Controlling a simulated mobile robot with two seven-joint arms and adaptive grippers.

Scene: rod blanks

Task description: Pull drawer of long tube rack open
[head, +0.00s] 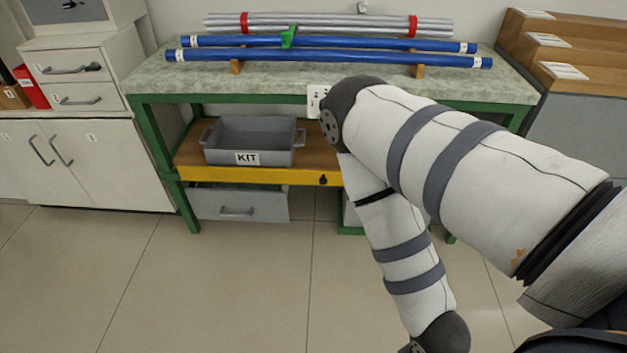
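Two long blue tubes (330,58) lie on wooden supports (237,67) on top of a green-framed workbench (150,95). A bundle of silvery rods (330,24) with red bands lies behind them. Under the bench, a grey drawer (210,204) with a bar handle (237,211) hangs below a wooden shelf with a yellow front edge (250,175). How far this drawer is out is hard to tell. No rack is clearly labelled as the long tube rack. My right arm crosses the view and hides the bench's lower right part. Neither gripper is in view.
A grey KIT bin (248,157) stands on the wooden shelf. A black knob (323,180) is on the yellow edge. White cabinets (84,160) stand left, stepped wooden boxes (560,45) right. The tiled floor (240,290) in front is clear.

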